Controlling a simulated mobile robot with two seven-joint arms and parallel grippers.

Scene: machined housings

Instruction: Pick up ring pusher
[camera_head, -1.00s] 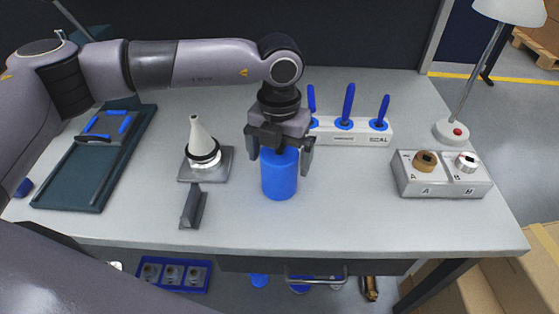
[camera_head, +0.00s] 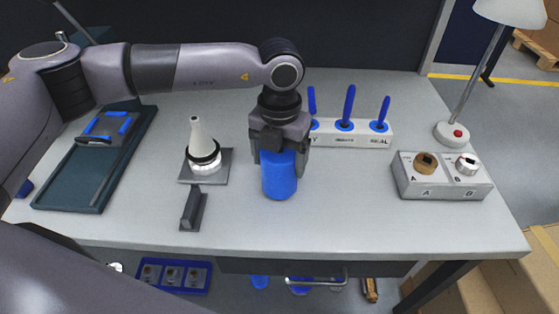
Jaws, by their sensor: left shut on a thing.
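The ring pusher looks to be the blue cylinder (camera_head: 280,181), upright near the middle of the grey table. My left gripper (camera_head: 279,154) comes down from above and is shut on its upper part. The fingers cover the cylinder's top edge. The cylinder's lower end appears to be at the table surface; I cannot tell whether it is lifted. My right gripper is not in view.
A white cone with a black ring (camera_head: 203,148) stands on a grey plate to the left, behind a small dark bracket (camera_head: 193,208). A white rack (camera_head: 349,133) with blue-handled tools is behind right. A grey A/B box (camera_head: 443,176), lamp (camera_head: 453,133) and dark tray (camera_head: 70,196) flank the table.

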